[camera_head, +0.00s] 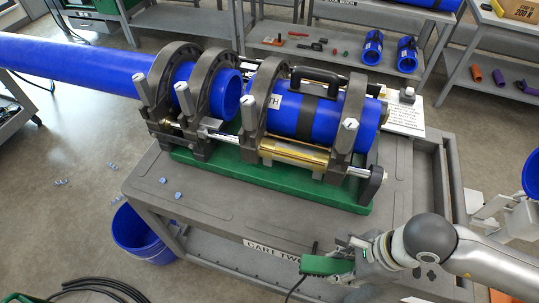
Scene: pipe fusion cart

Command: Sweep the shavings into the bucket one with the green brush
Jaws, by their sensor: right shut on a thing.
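My right gripper (357,256) comes in from the right, in front of the cart's front edge. It is shut on the green brush (322,265), whose green part points left; its bristles are hard to make out. Small blue shavings (178,195) lie on the grey cart top near its left front corner, with another (163,181) close by. A blue bucket (140,240) stands on the floor below that corner, partly hidden by the cart. No label shows on it. More blue shavings (60,182) lie on the floor to the left. My left gripper is not in view.
The fusion machine (270,150), with blue pipes clamped in it, sits on a green base (290,185) on the cart (225,220). A long blue pipe (70,62) extends left.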

